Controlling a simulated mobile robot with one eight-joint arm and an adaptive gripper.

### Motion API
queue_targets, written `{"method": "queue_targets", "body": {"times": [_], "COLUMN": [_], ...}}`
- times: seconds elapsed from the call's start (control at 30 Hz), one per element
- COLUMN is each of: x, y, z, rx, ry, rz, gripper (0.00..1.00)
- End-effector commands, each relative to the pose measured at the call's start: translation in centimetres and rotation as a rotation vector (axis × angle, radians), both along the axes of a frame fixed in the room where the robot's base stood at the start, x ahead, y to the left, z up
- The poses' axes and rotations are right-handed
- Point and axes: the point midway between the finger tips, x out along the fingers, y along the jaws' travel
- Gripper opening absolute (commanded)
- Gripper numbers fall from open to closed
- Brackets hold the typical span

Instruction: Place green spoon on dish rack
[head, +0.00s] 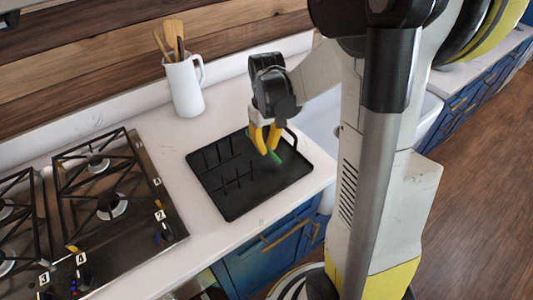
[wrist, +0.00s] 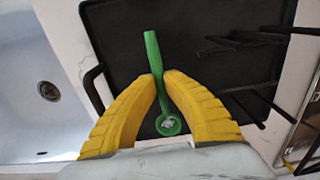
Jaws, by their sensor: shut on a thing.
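The green spoon (wrist: 156,75) is between the yellow fingers of my gripper (wrist: 160,82) in the wrist view, its round bowl near the palm and its handle pointing away. My gripper (head: 266,138) is shut on it, and part of the spoon (head: 274,157) shows below the fingertips in the head view. The black dish rack (head: 262,191) lies on the white counter under my gripper. It also shows in the wrist view (wrist: 210,20). I cannot tell whether the spoon touches the rack.
A stove (head: 140,210) with black grates stands left of the rack. A white pitcher (head: 184,88) with wooden utensils stands behind it. A white sink (wrist: 35,100) is beside the rack. Black prongs (wrist: 250,90) rise from the rack. Blue cabinets (head: 265,255) are below the counter.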

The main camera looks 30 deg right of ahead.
Motion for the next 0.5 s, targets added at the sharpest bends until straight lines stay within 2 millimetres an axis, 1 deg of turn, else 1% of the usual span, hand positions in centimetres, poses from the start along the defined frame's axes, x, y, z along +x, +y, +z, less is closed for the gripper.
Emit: {"method": "queue_targets", "body": {"times": [0.03, 0.13, 0.37, 0.5], "x": [0.0, 0.0, 0.0, 0.0], "y": [0.0, 0.0, 0.0, 0.0], "z": [-1.2, -2.6, -2.6, -3.0], "rx": [0.000, 0.000, 0.000, 0.000], "ry": [0.000, 0.000, 0.000, 0.000], "rz": [0.000, 0.000, 0.000, 0.000], "gripper": [0.00, 0.00, 0.00, 0.00]}}
